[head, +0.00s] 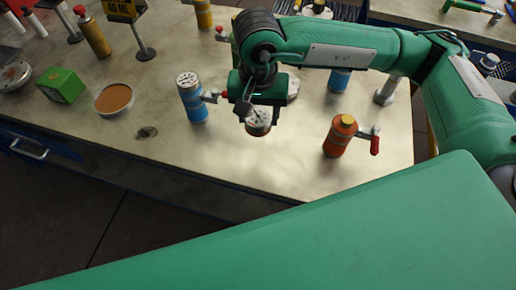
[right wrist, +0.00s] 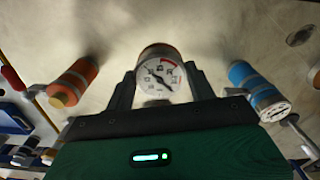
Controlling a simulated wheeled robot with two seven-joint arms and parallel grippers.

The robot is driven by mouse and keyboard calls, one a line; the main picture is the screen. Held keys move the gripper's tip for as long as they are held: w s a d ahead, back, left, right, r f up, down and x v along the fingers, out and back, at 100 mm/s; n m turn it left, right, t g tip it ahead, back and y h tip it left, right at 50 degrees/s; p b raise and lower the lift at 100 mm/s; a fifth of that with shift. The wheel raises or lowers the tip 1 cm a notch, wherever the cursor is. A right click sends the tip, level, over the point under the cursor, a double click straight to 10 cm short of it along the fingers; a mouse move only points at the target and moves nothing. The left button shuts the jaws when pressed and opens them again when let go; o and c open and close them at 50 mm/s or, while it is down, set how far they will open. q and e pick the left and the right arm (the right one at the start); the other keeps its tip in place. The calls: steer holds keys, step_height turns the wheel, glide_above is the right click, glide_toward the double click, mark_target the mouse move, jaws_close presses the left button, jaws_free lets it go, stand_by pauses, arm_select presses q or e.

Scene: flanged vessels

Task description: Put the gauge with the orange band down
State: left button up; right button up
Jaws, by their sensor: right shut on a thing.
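My right gripper (head: 256,112) is shut on a round gauge (head: 258,129) over the front middle of the table. The gauge has a white dial and an orange-brown band around its side. In the right wrist view the gauge (right wrist: 160,80) sits between the two fingers, its dial facing the camera. I cannot tell whether its base touches the table (head: 225,165) or hangs just above it. My left gripper is not in view.
An orange vessel with a red-handled valve (head: 339,137) stands to the right. A bowl with orange content (head: 114,98) and a green box (head: 60,85) are further left. The table front is clear.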

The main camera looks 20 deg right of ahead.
step_height(320, 180, down, 10)
steer(key=shift+f+p, duration=0.1)
steer(key=shift+p, duration=0.45)
step_height(320, 180, down, 4)
steer(key=shift+r+p, duration=0.1)
steer(key=shift+p, duration=0.2)
steer(key=shift+f, duration=0.25)
arm_select(q)
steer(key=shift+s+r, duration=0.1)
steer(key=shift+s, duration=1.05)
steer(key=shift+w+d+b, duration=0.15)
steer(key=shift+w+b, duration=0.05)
steer(key=shift+b, duration=0.15)
arm_select(e)
steer(key=shift+f, duration=0.2)
